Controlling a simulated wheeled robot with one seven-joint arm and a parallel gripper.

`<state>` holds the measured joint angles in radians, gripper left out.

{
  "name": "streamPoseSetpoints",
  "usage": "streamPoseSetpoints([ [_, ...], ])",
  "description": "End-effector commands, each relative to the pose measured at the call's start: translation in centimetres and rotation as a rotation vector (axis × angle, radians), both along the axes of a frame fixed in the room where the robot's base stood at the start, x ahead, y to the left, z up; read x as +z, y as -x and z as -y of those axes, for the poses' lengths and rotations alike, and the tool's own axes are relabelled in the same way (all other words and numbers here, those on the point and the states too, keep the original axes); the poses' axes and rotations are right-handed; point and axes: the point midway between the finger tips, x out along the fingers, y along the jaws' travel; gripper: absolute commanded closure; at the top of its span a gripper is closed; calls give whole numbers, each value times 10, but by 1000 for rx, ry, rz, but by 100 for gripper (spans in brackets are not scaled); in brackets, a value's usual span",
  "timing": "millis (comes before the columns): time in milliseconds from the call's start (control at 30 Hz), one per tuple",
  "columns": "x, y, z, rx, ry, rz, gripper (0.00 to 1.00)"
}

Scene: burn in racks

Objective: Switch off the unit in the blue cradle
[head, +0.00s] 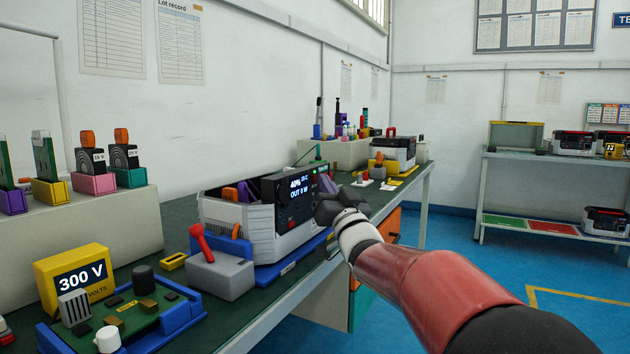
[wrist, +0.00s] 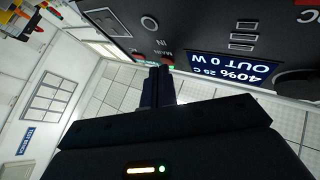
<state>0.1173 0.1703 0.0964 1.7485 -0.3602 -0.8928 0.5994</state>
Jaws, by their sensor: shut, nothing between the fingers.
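The unit (head: 262,222), a pale grey box with a black front panel, stands on the blue cradle (head: 308,256) on the green bench. Its screen (head: 299,186) reads 40% and OUT 0 W; the same screen shows upside down in the wrist view (wrist: 232,68). My gripper (head: 330,207) is at the right part of the panel. In the wrist view its shut, empty fingers (wrist: 158,75) point at the panel beside the MAIN label (wrist: 166,56). A small green-lit part (wrist: 171,68) shows at the tips, partly hidden by them. I cannot tell whether they touch it.
A grey box with a red lever (head: 220,272) stands left of the unit. A yellow 300 V meter (head: 75,278) and a blue-edged board fixture (head: 122,318) are nearer. Another unit (head: 393,152) stands farther along the bench. The floor at right is open.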

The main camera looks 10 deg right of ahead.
Motion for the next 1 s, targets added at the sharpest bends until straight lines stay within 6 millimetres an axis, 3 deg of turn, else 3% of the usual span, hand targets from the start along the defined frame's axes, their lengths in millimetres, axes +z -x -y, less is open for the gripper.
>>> streamPoseSetpoints([
  [1000, -1, 11, 15, -2, 2, 1, 100],
])
